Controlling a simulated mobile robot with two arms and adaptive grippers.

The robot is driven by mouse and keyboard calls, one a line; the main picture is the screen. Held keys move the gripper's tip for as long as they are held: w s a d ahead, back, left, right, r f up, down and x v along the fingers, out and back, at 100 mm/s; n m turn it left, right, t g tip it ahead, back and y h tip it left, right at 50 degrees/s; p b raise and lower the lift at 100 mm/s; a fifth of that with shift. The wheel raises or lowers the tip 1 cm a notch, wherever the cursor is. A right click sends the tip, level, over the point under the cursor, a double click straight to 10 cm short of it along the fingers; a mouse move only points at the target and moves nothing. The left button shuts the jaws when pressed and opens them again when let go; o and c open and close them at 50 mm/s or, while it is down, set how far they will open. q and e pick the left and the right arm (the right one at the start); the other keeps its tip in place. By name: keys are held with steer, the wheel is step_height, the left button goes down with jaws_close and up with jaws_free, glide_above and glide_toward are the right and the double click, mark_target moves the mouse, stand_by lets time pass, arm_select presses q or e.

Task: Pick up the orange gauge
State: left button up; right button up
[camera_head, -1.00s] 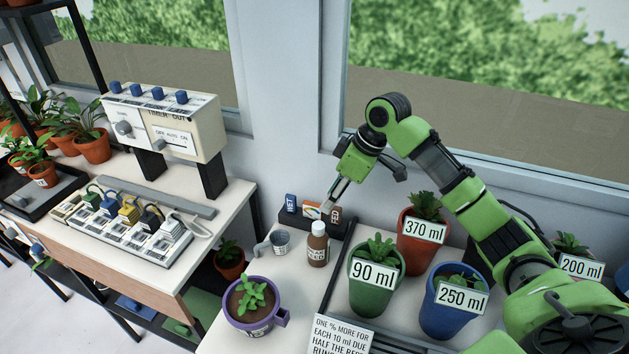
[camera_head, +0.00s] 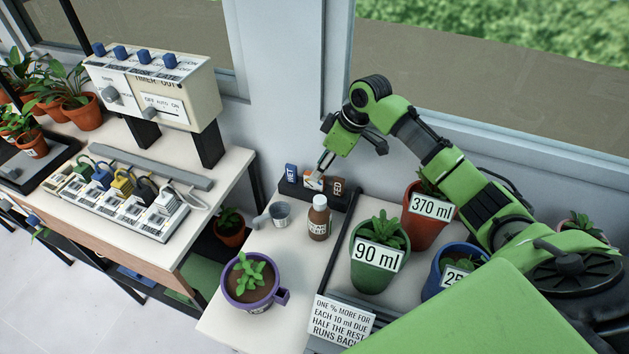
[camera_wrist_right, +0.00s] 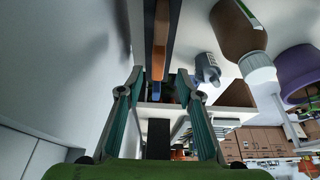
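The orange gauge (camera_head: 312,182) stands in the dark rack (camera_head: 330,199) against the wall, between a blue WET block (camera_head: 291,174) and a brown FED block (camera_head: 337,187). My right gripper (camera_head: 323,165) is just above the gauge, its tips partly covering it. In the right wrist view, my right gripper (camera_wrist_right: 160,74) has its two fingers spread, with an orange strip (camera_wrist_right: 160,42) ahead between the tips. The fingers do not appear to be closed on it. My left gripper is out of view.
A brown bottle (camera_head: 319,218), a small grey can (camera_head: 280,214) and a purple pot (camera_head: 250,280) stand in front of the rack. The 90 ml green pot (camera_head: 378,278) and 370 ml red pot (camera_head: 426,228) are to the right. A timer box (camera_head: 153,85) is at left.

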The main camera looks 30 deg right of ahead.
mark_target(314, 185)
steer(key=x, duration=0.4)
steer(key=shift+w+f+p, duration=0.15)
steer(key=shift+f+p, duration=0.25)
jaws_close()
steer(key=shift+d+r, duration=0.1)
